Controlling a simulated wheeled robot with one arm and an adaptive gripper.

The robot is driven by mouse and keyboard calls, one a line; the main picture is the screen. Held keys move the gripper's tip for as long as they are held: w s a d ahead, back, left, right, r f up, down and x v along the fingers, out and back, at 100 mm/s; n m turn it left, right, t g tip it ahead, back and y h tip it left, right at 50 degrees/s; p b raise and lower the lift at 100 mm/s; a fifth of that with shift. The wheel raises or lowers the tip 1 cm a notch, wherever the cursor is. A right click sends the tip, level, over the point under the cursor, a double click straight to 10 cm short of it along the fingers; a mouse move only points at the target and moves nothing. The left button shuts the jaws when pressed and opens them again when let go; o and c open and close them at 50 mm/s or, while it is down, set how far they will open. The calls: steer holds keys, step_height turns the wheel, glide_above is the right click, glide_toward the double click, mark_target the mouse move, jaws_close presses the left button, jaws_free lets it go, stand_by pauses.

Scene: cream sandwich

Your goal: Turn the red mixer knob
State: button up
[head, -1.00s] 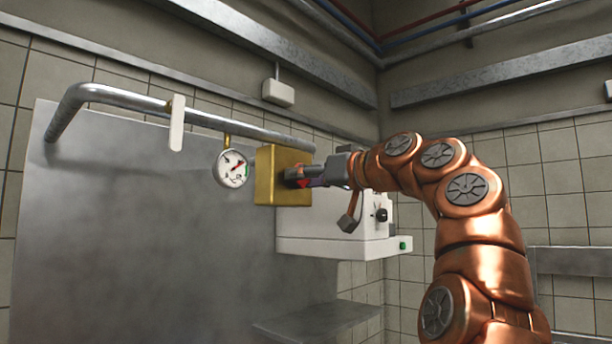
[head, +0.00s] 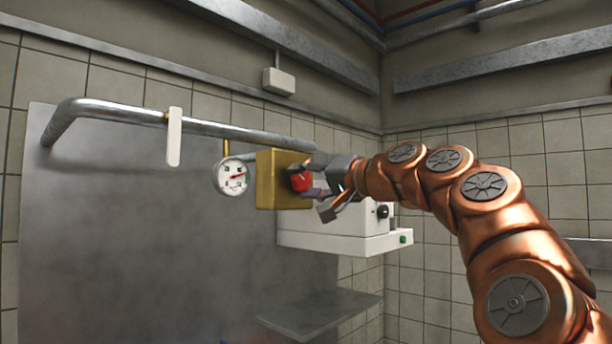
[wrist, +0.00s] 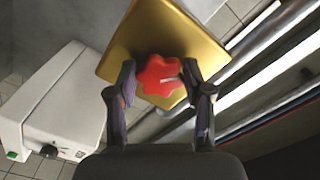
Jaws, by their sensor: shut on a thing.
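The red mixer knob (head: 301,181) is lobed and sits on the front of a gold box (head: 266,185) on the wall pipe. My gripper (head: 307,182) is at the knob, coming from the right, and is shut on it. In the head view the fingers hide part of the knob.
A round gauge (head: 232,176) hangs left of the gold box. A steel pipe (head: 235,133) with a pale lever (head: 174,138) runs above. A white appliance (head: 340,239) with a black dial is below right, near my gripper. A steel shelf (head: 322,314) is lower down.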

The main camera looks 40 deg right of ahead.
stand_by(0.4)
steer(key=o, duration=1.2)
steer(key=shift+c, duration=0.2)
steer(key=s+d, duration=0.1)
steer(key=s, duration=1.1)
steer(key=shift+d, duration=0.35)
steer(key=shift+w+a, duration=0.1)
